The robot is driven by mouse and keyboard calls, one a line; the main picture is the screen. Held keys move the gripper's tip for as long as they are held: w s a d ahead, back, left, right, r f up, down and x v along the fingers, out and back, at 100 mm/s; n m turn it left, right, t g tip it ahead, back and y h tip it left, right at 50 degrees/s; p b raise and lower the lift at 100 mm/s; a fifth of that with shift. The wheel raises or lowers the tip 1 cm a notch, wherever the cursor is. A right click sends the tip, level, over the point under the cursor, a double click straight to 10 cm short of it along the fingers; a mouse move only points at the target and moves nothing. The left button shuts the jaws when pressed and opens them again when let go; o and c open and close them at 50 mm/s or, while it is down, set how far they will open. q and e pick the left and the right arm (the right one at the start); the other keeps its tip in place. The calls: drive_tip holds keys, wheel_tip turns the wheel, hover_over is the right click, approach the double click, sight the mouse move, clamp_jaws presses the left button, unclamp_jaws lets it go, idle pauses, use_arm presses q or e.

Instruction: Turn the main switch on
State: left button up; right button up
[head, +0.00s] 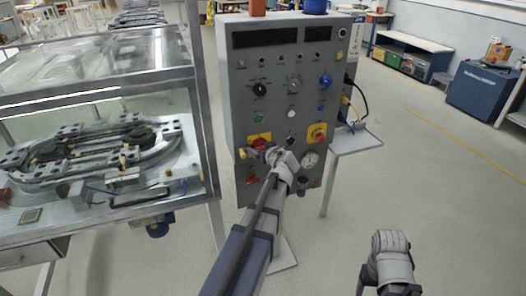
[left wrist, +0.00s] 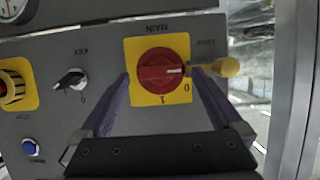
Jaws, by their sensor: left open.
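The main switch (left wrist: 160,72) is a red rotary knob on a yellow plate, marked MAIN, 0 and 1. It shows upside down in the left wrist view, with its white mark pointing right, close to the 0. In the head view the main switch (head: 260,142) is on the grey panel's lower left. My left gripper (head: 279,156) is beside it in that view. In the left wrist view my left gripper (left wrist: 167,88) is open, its purple fingers on either side of the knob; contact cannot be told. My right arm is at the lower right; its fingers are not clear.
A yellow knob-like piece (left wrist: 228,67) sticks out beside the switch. A key switch (left wrist: 70,79) is nearby on the panel (head: 290,75). A glass-covered track table (head: 100,190) stands left. A small shelf (head: 352,142) juts out right.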

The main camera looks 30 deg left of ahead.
use_arm(q)
drive_tip(key=shift+c, duration=0.2)
drive_tip(key=c, duration=1.3)
